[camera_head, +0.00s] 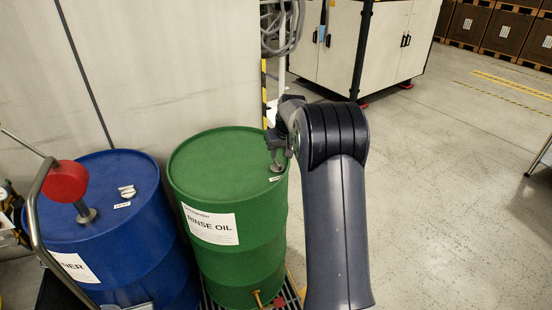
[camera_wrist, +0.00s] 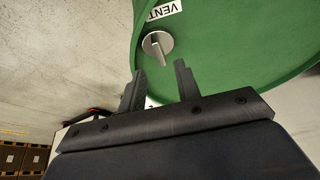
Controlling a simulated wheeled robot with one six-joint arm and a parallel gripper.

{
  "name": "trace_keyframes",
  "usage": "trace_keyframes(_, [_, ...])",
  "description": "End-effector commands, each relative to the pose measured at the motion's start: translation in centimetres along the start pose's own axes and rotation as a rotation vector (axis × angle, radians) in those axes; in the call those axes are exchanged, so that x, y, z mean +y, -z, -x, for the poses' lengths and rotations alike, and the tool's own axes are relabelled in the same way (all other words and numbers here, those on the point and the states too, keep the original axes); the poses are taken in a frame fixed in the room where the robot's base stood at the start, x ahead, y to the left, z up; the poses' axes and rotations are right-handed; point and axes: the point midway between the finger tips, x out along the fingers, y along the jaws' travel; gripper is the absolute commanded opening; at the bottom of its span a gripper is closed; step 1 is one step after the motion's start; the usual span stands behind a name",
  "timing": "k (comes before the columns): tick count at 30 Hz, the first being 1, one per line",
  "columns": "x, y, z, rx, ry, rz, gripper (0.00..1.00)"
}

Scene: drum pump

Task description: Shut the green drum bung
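The green drum (camera_head: 225,160) stands upright beside the blue drum and bears a RINSE OIL label (camera_head: 210,225). Its bung (camera_head: 276,168), a small silver disc with a raised bar, sits in the top near the right rim. The bung (camera_wrist: 158,43) also shows in the wrist view, beside a white VENT label (camera_wrist: 165,10). My gripper (camera_wrist: 160,68) is open and empty, its two dark fingers apart. The bung lies just beyond the fingertips. In the head view my gripper (camera_head: 278,147) is over the drum's right edge, by the bung. Whether the fingers touch it cannot be told.
A blue drum (camera_head: 120,235) with a pump, a red round part (camera_head: 65,181) and its own bung (camera_head: 127,191) stands at left. A pale wall panel (camera_head: 170,60) rises behind the drums. A white cabinet (camera_head: 360,45) stands further back.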

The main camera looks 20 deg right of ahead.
Motion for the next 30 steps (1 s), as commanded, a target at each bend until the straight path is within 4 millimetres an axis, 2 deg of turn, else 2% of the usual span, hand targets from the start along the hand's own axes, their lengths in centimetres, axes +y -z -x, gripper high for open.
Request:
trace_keyframes(6, [0.0, 0.0, -3.7, -0.002, 0.001, 0.001, 0.32])
trace_keyframes(12, [-0.1, 0.0, -5.5, 0.0, 0.0, 0.002, 0.32])
trace_keyframes(23, [-0.1, 0.0, -5.9, 0.001, 0.0, 0.002, 0.32])
trace_keyframes(30, [0.0, 0.0, -5.9, 0.001, 0.0, 0.002, 0.12])
